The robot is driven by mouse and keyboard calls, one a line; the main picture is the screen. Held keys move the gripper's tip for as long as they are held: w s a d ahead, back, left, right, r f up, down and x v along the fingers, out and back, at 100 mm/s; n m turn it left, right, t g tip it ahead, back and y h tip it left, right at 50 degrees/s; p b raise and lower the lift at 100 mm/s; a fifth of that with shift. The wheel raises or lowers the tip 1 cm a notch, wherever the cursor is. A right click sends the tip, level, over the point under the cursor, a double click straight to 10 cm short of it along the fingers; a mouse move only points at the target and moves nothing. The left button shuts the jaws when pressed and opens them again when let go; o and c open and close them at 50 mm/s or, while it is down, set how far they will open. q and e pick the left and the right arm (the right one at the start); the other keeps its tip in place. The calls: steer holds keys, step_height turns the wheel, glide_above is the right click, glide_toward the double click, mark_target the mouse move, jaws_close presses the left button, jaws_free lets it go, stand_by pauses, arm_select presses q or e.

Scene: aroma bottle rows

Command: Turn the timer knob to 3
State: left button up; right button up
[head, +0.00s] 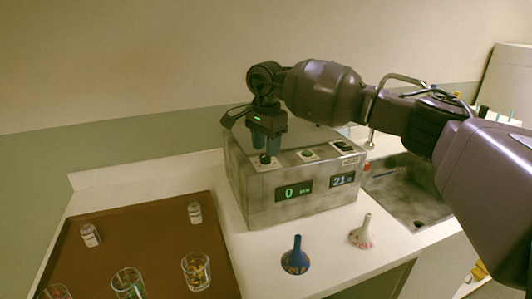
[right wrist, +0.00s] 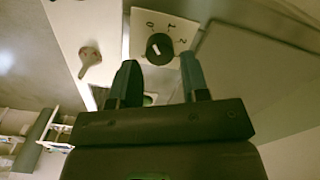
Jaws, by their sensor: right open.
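The timer knob (right wrist: 159,48) is a round black dial on a white plate with printed digits, of which 0, 1 and 2 are legible. It sits on top of a grey metal machine (head: 300,211); the knob (head: 265,159) also shows in the head view, just below my right gripper. My right gripper (head: 265,143) points down over it. In the right wrist view my right gripper (right wrist: 160,76) is open, and the knob appears between and just beyond the fingertips. Contact cannot be told. The machine's green display (head: 292,191) reads 0. My left gripper is not in view.
A green button (head: 307,154) and a black switch (head: 342,146) sit right of the knob. A brown tray (head: 140,235) with bottles and glasses lies left; a sink (head: 405,185) is right.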

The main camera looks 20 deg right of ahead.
steer(key=shift+f, duration=1.2)
steer(key=c, duration=0.6)
